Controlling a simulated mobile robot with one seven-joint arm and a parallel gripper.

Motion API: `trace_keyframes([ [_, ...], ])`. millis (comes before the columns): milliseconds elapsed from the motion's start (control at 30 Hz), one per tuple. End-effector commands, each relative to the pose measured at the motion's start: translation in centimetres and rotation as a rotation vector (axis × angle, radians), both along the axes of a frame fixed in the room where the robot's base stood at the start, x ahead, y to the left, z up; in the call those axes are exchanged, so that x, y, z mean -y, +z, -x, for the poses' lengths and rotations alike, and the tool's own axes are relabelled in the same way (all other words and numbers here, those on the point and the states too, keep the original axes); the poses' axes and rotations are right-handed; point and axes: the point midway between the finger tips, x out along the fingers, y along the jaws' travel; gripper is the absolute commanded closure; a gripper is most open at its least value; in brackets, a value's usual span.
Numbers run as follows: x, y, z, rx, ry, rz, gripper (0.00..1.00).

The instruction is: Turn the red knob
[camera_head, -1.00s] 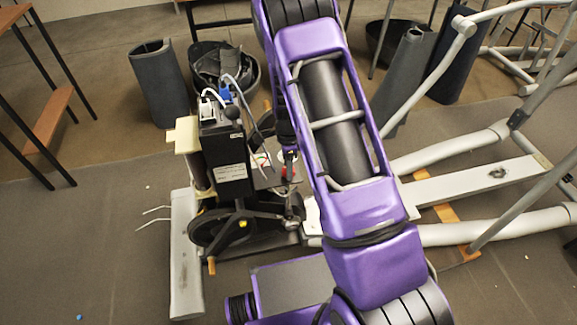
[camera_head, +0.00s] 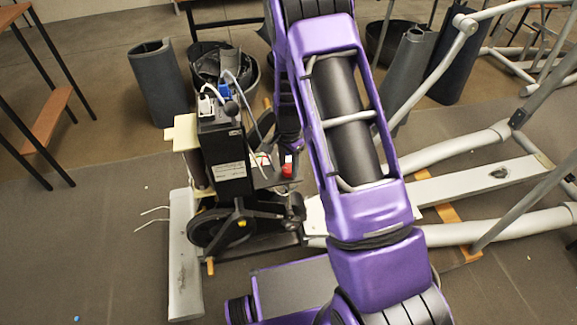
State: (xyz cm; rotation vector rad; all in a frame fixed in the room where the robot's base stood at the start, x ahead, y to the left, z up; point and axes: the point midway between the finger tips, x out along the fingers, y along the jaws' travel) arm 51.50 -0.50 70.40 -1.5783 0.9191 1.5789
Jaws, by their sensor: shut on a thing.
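The red knob (camera_head: 287,170) shows as a small red piece on a dark ledge beside the tall black box (camera_head: 224,150) of the elliptical machine. My gripper (camera_head: 289,155) is small in the picture, just at the knob, at the lower end of my purple wrist. It is shut on the red knob. The fingers are hard to make out, and my purple arm hides the area just to the right.
A grey foot bar (camera_head: 185,255) and a flywheel (camera_head: 218,232) lie below the box. Loose cables (camera_head: 238,88) rise from its top. A dark bin (camera_head: 262,75) and a rolled mat (camera_head: 160,82) stand behind. Grey tubes (camera_head: 470,146) extend right.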

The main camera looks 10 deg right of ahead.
Motion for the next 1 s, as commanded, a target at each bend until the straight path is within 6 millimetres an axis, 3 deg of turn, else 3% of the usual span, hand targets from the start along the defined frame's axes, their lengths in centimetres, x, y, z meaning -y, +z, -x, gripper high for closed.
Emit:
trace_keyframes([
  [400, 0.04, 0.03, -0.06, 0.002, 0.238, 0.0, 1.0],
  [1000, 0.05, 0.07, -0.06, 0.002, 0.293, 0.001, 1.0],
])
